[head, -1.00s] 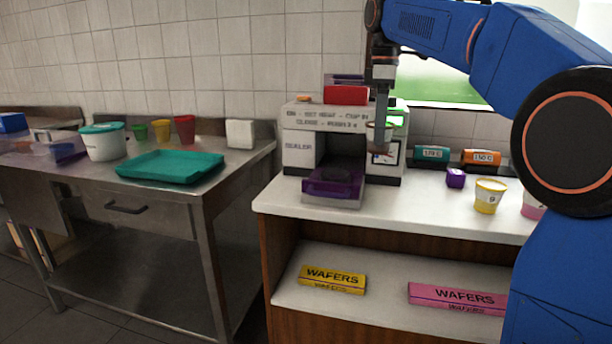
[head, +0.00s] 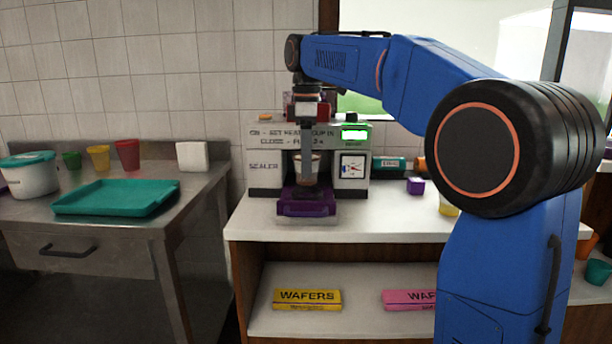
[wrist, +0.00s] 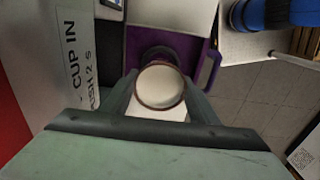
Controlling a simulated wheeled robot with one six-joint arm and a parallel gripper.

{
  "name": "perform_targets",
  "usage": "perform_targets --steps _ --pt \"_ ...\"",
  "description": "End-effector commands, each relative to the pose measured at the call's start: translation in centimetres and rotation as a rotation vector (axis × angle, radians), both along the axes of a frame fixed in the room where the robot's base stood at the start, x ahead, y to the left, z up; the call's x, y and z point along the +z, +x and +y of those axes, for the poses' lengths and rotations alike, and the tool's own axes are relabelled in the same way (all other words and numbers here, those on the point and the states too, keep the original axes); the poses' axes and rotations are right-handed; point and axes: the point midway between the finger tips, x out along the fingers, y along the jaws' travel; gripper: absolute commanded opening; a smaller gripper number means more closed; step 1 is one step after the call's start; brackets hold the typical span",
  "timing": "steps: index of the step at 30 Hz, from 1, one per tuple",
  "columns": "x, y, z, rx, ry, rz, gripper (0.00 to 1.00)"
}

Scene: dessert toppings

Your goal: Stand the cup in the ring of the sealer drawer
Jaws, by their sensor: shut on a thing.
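The cup (head: 298,170) is small and pale, with a brownish rim. It is upright in my gripper (head: 307,165), between the two fingers. In the wrist view the cup (wrist: 160,88) shows from above as a round white opening, with the fingers (wrist: 160,100) closed on its sides. The purple sealer drawer (head: 307,208) is pulled out below it. In the wrist view the drawer (wrist: 195,55) lies under the cup, and part of its dark ring (wrist: 157,54) shows beyond the rim. The cup hides the rest of the ring. I cannot tell whether its base touches the drawer.
The sealer (head: 264,170) stands around and behind the drawer, with a green-lit display (head: 354,134) and a dial. A purple block (head: 416,186) and a yellow cup (head: 448,206) stand to the right on the white counter (head: 380,222). A teal tray (head: 118,198) is at left.

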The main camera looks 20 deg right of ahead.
Motion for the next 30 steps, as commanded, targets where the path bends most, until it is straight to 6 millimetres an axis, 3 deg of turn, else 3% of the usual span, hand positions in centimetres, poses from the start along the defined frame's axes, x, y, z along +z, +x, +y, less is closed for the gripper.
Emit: perform_targets --steps 9,21,22,24,30 --pt "-3.6 0.0 0.0 0.0 0.0 0.0 0.29" --pt "-4.0 0.0 0.0 0.0 0.0 0.0 0.29" --pt "-4.1 0.0 0.0 0.0 0.0 0.0 0.57" --pt "-4.0 0.0 0.0 0.0 0.0 0.0 0.74" --pt "-4.0 0.0 0.0 0.0 0.0 0.0 0.74"
